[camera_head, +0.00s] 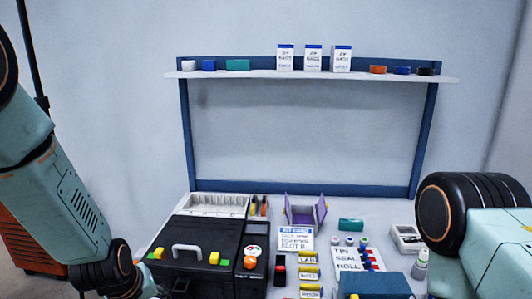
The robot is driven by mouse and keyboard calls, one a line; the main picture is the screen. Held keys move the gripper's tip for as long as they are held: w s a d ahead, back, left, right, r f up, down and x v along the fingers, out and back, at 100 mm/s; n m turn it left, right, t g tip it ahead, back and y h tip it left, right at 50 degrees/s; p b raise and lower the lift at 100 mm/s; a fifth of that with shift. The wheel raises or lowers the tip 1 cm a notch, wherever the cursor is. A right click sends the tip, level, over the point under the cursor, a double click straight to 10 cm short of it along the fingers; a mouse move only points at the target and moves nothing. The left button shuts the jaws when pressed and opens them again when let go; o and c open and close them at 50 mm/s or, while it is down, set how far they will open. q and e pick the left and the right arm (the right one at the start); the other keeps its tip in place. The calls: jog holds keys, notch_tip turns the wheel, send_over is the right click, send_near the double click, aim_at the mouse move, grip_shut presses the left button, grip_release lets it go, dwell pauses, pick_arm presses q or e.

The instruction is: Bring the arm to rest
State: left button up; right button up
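My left arm (75,205) comes in from the left edge and slopes down to a black joint near the lower left, in front of the black case's left side. My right arm (492,240) stands at the lower right, showing a large black joint and a teal link. Neither gripper shows; both lie outside the picture. I cannot tell whether either one is open, shut or holding anything.
A black case (192,234) with yellow latches stands on the workbench (377,210). A purple open holder (305,215), a kit card (295,238), yellow-labelled items and a blue box (375,285) crowd the bench. A shelf (260,74) holds three white boxes (313,58).

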pick_arm(q)
jog(key=s+f+m+g, duration=0.1)
jog(key=s+f, duration=0.3)
jog(key=s, duration=0.6)
jog(key=s+d+f+m+g, duration=0.1)
jog(key=s+f, duration=0.4)
jog(key=s, duration=0.6)
jog(key=s+f+m+g+p, duration=0.1)
jog(key=s+f+m, duration=0.3)
jog(key=s, duration=0.6)
jog(key=shift+s+d+f+g, duration=0.15)
jog(key=shift+d+f+g, duration=0.15)
jog(key=shift+f+g, duration=0.55)
jog(key=shift+o, duration=0.4)
jog(key=shift+r, duration=0.1)
